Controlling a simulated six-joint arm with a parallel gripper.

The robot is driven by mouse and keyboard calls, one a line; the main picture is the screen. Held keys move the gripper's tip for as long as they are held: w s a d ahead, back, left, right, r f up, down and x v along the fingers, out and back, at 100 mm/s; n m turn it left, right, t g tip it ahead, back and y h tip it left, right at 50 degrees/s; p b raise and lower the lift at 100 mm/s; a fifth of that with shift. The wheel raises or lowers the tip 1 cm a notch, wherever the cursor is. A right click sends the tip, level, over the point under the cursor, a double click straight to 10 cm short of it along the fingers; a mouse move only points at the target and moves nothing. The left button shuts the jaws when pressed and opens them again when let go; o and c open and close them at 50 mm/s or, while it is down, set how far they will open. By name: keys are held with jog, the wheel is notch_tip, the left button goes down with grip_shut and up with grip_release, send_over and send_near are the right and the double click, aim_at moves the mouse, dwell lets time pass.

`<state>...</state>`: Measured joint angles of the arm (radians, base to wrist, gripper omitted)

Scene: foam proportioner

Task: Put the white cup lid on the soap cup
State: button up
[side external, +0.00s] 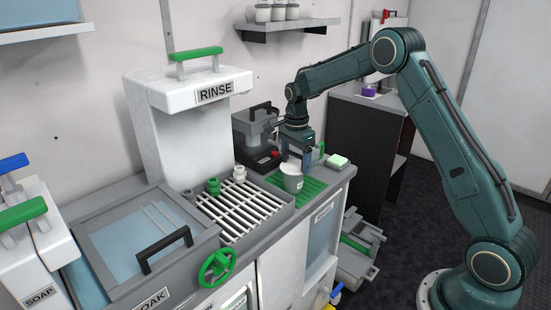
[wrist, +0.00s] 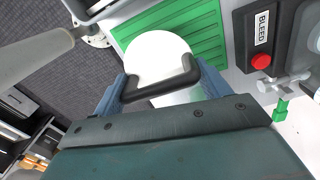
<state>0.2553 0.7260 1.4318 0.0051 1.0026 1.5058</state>
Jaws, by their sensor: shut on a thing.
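In the wrist view, my blue fingers (wrist: 160,85) are shut on the black handle (wrist: 160,88) of the white cup lid.
A BLEED panel with a red button (wrist: 261,61) is close by on the right in the wrist view. A white rack (side external: 243,208) with small fittings is left of the mat.

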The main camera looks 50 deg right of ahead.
jog(key=shift+f, duration=0.25)
jog(key=o, duration=0.7)
jog(key=shift+r, duration=0.15)
jog(key=shift+w+r, duration=0.1)
jog(key=shift+r, duration=5.3)
